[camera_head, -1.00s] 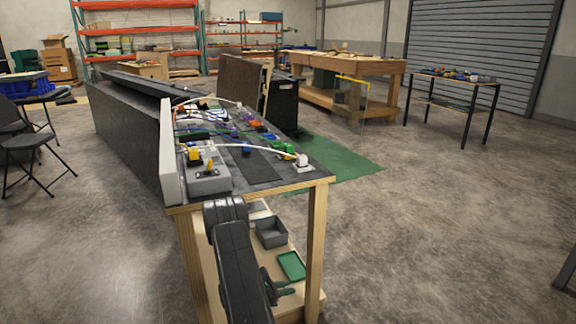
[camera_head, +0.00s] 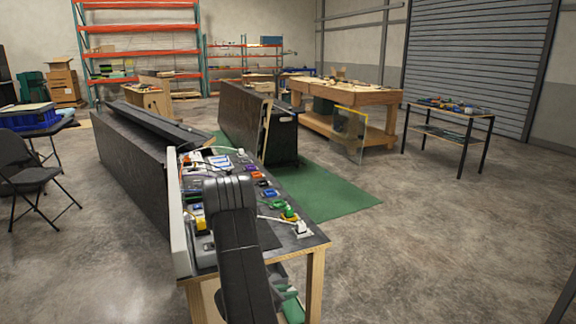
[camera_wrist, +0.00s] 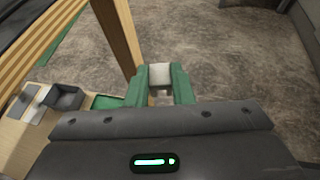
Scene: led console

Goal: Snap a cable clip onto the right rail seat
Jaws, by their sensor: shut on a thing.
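In the wrist view my gripper (camera_wrist: 160,88) has green fingers shut on a small pale block (camera_wrist: 160,74), which looks like the cable clip. They are over the side of the wooden-framed workbench, above the floor and lower shelf, not over the tabletop. In the head view the workbench (camera_head: 287,255) carries a crowded console of coloured parts and cables. A white block (camera_head: 302,230) with a white cable sits at its front right corner. I cannot pick out the right rail seat; my arm hides part of the tabletop.
A long grey panel (camera_head: 180,225) stands along the bench's left edge. The wrist view shows a grey bin (camera_wrist: 65,97) and a green tray (camera_wrist: 106,102) on the lower shelf. A bench leg (camera_wrist: 117,30) is close to my gripper. Open concrete floor lies to the right.

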